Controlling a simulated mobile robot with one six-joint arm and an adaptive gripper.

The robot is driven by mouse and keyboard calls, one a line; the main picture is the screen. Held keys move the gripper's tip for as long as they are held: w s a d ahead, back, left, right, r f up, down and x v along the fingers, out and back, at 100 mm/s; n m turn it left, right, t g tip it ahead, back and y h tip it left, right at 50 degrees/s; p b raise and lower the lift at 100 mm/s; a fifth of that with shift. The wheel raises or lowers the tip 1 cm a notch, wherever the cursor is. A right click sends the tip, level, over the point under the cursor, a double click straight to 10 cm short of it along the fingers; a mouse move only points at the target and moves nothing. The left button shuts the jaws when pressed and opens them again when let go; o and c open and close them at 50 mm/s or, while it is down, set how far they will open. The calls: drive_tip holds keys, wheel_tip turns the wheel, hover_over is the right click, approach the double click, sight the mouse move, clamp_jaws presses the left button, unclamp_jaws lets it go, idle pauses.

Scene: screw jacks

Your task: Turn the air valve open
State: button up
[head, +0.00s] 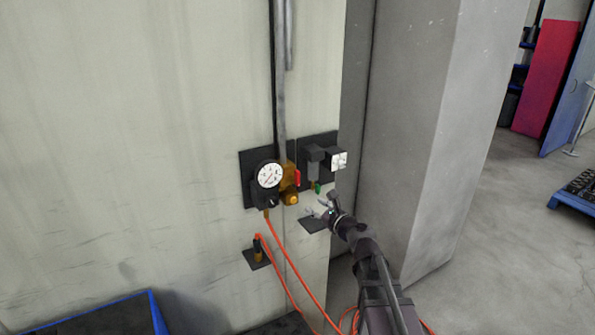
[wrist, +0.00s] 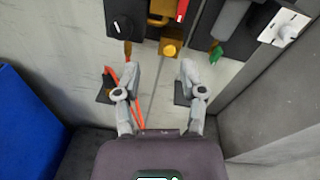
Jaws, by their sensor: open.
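The air valve is a brass body (head: 288,180) with a red lever (head: 297,178), mounted on the wall beside a round white gauge (head: 269,175). The lever points up and down. In the wrist view the red lever (wrist: 181,11) is cut by the top edge, above a brass round fitting (wrist: 170,49). My gripper (head: 318,208) is below and right of the valve, near the wall. In the wrist view its two fingers (wrist: 159,72) are spread, with nothing between them, and point toward the wall below the brass fitting.
A grey unit (head: 314,160) with a small green part (head: 317,188) sits right of the valve. Orange hoses (head: 283,240) hang below. Small black brackets (head: 256,256) stick out from the wall. A grey pillar (head: 420,130) stands right; a blue bin (head: 157,312) is lower left.

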sight(299, 178)
drive_tip(key=m, duration=0.1)
drive_tip(key=w+r+m+t, duration=0.1)
drive_tip(key=d+r+m, duration=0.1)
drive_tip(key=shift+w+d+r+m+t+h, duration=0.1)
drive_tip(key=shift+w+r+m+t+h, duration=0.2)
drive_tip(key=shift+m+h, duration=0.1)
drive_tip(key=x, duration=1.3)
drive_tip(key=shift+w+a+f, duration=0.1)
drive_tip(key=shift+w+a, duration=0.15)
clamp_jaws()
